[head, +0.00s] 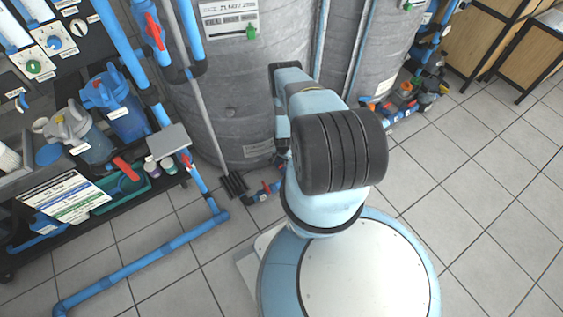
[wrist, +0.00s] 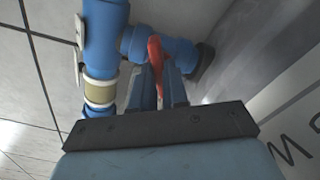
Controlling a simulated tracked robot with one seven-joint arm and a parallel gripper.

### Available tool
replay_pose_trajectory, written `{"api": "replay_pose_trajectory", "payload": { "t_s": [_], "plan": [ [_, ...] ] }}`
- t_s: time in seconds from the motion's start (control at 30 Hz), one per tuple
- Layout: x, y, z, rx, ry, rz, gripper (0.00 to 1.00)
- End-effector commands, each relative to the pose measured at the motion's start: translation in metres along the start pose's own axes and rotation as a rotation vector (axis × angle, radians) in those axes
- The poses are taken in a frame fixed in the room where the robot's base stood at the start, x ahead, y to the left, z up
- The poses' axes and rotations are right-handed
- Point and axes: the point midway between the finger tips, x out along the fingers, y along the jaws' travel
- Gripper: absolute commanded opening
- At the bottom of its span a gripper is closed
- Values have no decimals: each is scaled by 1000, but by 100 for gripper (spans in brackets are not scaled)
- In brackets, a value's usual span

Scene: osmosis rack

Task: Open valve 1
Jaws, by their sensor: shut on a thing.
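In the wrist view, a red valve handle (wrist: 156,56) stands on a blue pipe fitting (wrist: 182,52). My gripper (wrist: 162,82) is shut on the red handle, with a finger on each side of it.
A vertical blue pipe (wrist: 103,40) with a cream ring stands just left of the gripper. A grey tank (head: 245,80) stands behind my arm. A blue floor pipe (head: 140,262) and a black rack shelf (head: 140,192) lie left. Tiled floor at right is clear.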

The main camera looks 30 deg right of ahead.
Motion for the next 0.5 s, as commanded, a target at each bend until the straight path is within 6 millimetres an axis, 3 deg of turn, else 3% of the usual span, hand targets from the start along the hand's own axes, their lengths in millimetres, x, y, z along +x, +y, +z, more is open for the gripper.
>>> {"api": "replay_pose_trajectory", "payload": {
  "t_s": [0.5],
  "plan": [
    [0,0,-1,-491,2,0,0]
  ]
}}
